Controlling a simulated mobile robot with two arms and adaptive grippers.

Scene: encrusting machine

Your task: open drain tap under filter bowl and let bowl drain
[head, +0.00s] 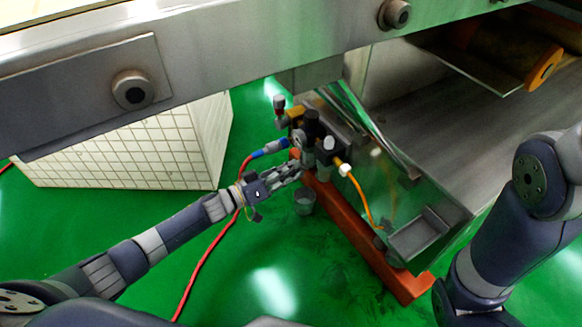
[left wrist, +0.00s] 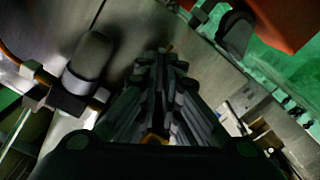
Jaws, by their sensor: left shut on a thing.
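A compressed-air unit with black and grey parts (head: 312,130) is mounted at the end of the machine. My left gripper (head: 297,165) is shut at the underside of this unit. The tap's handle position is hidden by the fingers. My right arm is at the right, its gripper out of view.
A grey cup (head: 304,203) stands below the unit, beside the orange-red base rail (head: 345,235). A red hose (head: 212,254) with a blue fitting runs across the green floor. An orange tube (head: 364,198) runs down the sheet-metal side. A steel beam (head: 210,45) crosses above.

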